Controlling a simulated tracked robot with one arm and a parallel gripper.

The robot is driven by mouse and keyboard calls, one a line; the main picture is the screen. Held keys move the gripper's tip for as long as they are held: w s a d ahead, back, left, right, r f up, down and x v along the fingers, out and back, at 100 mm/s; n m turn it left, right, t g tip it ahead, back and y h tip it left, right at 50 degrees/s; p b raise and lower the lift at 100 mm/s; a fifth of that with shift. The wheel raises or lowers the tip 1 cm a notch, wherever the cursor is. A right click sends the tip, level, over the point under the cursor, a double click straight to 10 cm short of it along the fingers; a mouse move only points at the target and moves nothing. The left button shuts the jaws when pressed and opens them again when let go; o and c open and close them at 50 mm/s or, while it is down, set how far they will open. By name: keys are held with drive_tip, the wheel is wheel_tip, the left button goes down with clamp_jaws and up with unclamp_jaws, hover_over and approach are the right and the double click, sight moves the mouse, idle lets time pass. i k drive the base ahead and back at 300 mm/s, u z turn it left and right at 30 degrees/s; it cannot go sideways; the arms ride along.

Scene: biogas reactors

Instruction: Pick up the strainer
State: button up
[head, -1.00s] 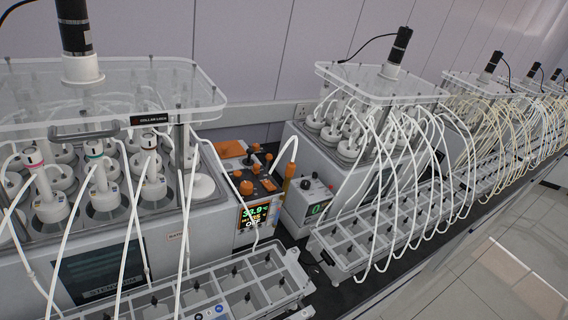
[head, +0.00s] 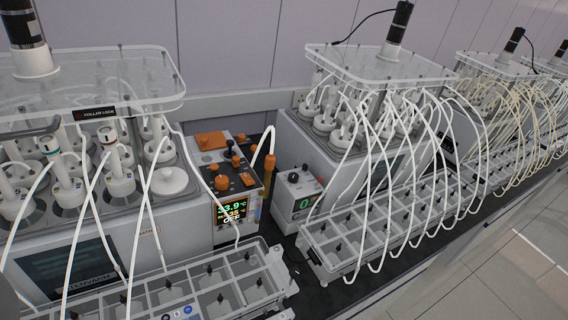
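I cannot make out a strainer anywhere in the head view. My gripper is not in the picture either. The view looks down at a row of biogas reactors on a long dark bench. The nearest reactor (head: 150,240) stands at the left, with white-capped bottles under a clear lid. A second reactor (head: 300,140) stands right of centre.
A control unit (head: 222,235) with a lit display and orange knobs stands between the reactors. A smaller grey box (head: 300,206) is beside it. Clear compartment trays (head: 330,262) with white hoses line the bench front. Tiled floor (head: 500,270) is open at lower right.

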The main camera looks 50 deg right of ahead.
sight(230, 154)
drive_tip(key=z, duration=0.8)
drive_tip(key=i, duration=1)
